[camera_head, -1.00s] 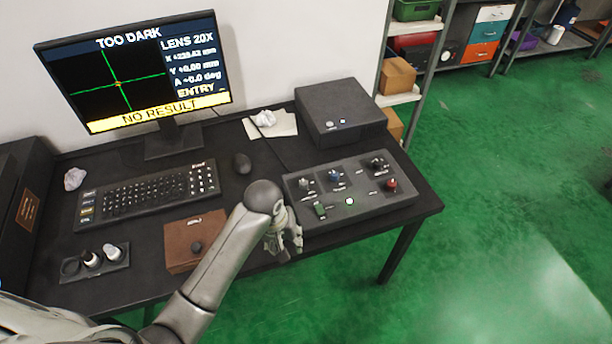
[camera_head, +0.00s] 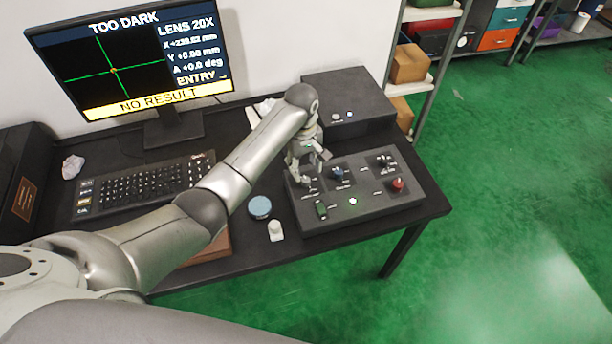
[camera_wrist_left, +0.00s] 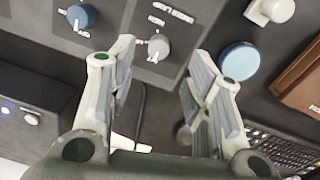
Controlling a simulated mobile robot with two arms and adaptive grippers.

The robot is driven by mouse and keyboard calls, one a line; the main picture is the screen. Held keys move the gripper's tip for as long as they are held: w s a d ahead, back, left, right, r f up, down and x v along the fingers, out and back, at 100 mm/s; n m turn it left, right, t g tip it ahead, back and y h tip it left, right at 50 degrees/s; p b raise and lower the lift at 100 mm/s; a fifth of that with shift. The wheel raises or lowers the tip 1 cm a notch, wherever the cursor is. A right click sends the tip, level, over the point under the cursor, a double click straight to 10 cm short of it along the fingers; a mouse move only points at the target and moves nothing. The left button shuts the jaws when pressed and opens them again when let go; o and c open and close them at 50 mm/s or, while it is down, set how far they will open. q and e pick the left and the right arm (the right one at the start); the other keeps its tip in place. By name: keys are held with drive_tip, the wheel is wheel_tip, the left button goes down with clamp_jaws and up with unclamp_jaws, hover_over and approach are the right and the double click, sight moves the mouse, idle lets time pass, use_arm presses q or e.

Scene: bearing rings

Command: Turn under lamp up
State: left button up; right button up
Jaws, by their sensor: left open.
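The control panel (camera_head: 375,208) lies on the right of the desk, with small labels that I cannot read. Its grey knob (camera_head: 307,183) is at the back left corner and also shows in the left wrist view (camera_wrist_left: 159,46). A blue knob (camera_head: 338,173) sits beside it and also shows in the left wrist view (camera_wrist_left: 84,15). My left gripper (camera_head: 309,167) is open and empty at the panel's back left, near the grey knob. In the left wrist view the grey knob appears beyond the gap between the fingers (camera_wrist_left: 163,62). Contact is not visible. My right gripper is not in view.
The monitor (camera_head: 130,55) reads TOO DARK and NO RESULT. A dark box (camera_head: 350,100) stands behind the panel. A red knob (camera_head: 398,184), a black knob (camera_head: 384,161) and a green switch (camera_head: 321,210) are on the panel. A blue disc (camera_head: 260,207) and white piece (camera_head: 275,231) lie left of it.

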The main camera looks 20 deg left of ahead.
sight(306, 180)
use_arm(q)
wheel_tip(306, 180, down, 5)
drive_tip(key=shift+w+d+r, duration=0.1)
drive_tip(key=shift+r, duration=0.1)
drive_tip(key=shift+f, duration=0.8)
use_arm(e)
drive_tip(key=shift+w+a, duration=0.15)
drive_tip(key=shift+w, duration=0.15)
use_arm(q)
clamp_jaws()
